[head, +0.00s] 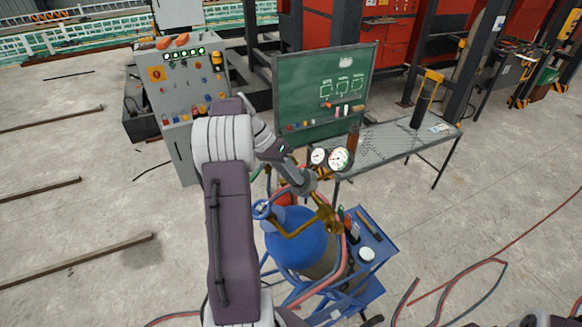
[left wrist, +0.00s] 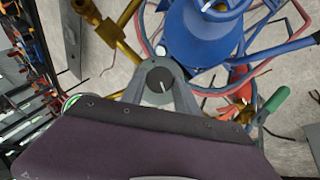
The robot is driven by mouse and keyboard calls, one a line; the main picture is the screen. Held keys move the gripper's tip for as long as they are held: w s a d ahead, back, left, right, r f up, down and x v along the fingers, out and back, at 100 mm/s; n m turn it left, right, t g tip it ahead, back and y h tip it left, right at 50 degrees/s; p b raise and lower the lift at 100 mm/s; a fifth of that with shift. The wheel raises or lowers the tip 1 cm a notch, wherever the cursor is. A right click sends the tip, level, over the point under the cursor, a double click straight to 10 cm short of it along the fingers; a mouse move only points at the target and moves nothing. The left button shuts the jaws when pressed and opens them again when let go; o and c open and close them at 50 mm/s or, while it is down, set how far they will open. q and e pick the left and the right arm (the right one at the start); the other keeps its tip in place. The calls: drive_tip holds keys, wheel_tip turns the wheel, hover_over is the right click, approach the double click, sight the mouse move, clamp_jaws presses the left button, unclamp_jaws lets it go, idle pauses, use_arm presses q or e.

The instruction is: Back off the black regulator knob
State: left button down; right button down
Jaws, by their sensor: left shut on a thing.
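The black regulator knob (left wrist: 160,79), with a white pointer line on its face, sits between the grey fingers of my left gripper (left wrist: 160,72) in the left wrist view. The fingers are shut on it from both sides. In the head view my left gripper (head: 312,183) is at the brass regulator (head: 333,222), just below two round gauges (head: 339,159), and the knob is hidden there. Brass pipework (left wrist: 118,32) also shows in the left wrist view. The regulator is by the top of a blue gas cylinder (head: 298,238). My right gripper is out of view.
A blue cart (head: 378,250) with tools and red hoses (head: 440,300) stands right of the cylinder. Behind are a green board (head: 310,95), a perforated metal table (head: 400,138) and a grey control cabinet (head: 180,90). Open floor lies to the left.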

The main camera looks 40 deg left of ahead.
use_arm(q)
drive_tip(key=shift+a+r+n+h+p, duration=0.1)
drive_tip(key=shift+r+n+h+p, duration=0.05)
drive_tip(key=shift+n+h+p, duration=0.45)
drive_tip(key=n+h+p, duration=0.1)
drive_tip(key=n, duration=0.1)
drive_tip(key=shift+n+p, duration=0.3)
drive_tip(key=shift+a+f+n+t+h+p, duration=0.1)
drive_tip(key=shift+f+n+t+h+p, duration=0.15)
drive_tip(key=shift+n, duration=0.35)
drive_tip(key=shift+a+f+n+t+h+p, duration=0.1)
drive_tip(key=shift+n+t+h, duration=0.15)
drive_tip(key=shift+n, duration=0.35)
drive_tip(key=shift+s+f+n+t+h, duration=0.15)
drive_tip(key=shift+n+t+h, duration=0.35)
drive_tip(key=shift+n, duration=1)
drive_tip(key=c, duration=0.9)
unclamp_jaws()
